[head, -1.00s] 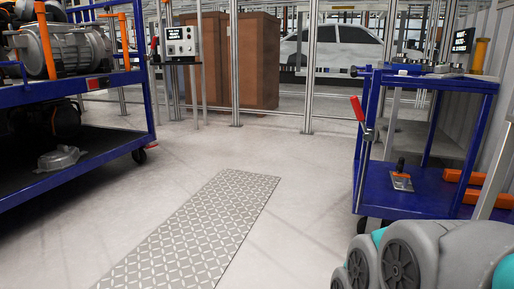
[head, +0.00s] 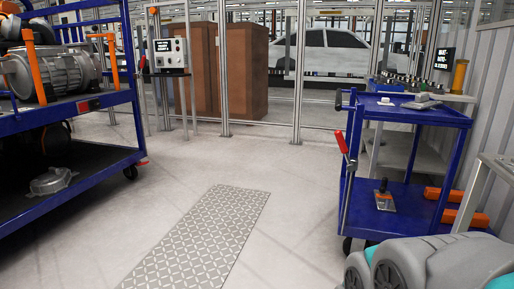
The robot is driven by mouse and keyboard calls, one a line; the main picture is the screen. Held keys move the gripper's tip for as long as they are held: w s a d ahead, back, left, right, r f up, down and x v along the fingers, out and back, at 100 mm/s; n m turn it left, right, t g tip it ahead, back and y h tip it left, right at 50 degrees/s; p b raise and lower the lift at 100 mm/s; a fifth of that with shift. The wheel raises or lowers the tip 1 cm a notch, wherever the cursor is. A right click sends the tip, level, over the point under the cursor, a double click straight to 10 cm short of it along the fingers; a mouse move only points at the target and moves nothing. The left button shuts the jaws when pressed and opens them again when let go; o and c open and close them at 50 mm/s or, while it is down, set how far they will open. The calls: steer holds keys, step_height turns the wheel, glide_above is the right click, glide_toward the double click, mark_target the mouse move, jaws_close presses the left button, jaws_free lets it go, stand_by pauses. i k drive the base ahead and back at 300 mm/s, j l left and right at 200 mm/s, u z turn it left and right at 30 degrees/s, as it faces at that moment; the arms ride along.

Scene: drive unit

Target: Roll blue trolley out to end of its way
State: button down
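A blue trolley (head: 408,117) stands at the right in the head view. It has a top shelf, a lower shelf (head: 411,199) and a lever with a red grip (head: 342,142) on its left side. Small parts lie on its top shelf. A flat tool with a dark handle (head: 384,197) lies on the lower shelf. The grey and teal links at the bottom right are my arm; they hide part of the trolley's lower front. My gripper is out of view.
A larger blue cart (head: 104,101) with motors stands at the left. A patterned metal plate (head: 206,236) lies on the open floor between. Orange blocks (head: 457,206) lie at the right. A fence with a control box (head: 170,55) runs along the back; brown cabinets and a white car are behind it.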

mark_target(422, 210)
steer(key=i+z, duration=0.35)
steer(key=i, duration=0.35)
steer(key=i+j+z, duration=0.15)
steer(key=i+z, duration=0.15)
steer(key=i, duration=0.4)
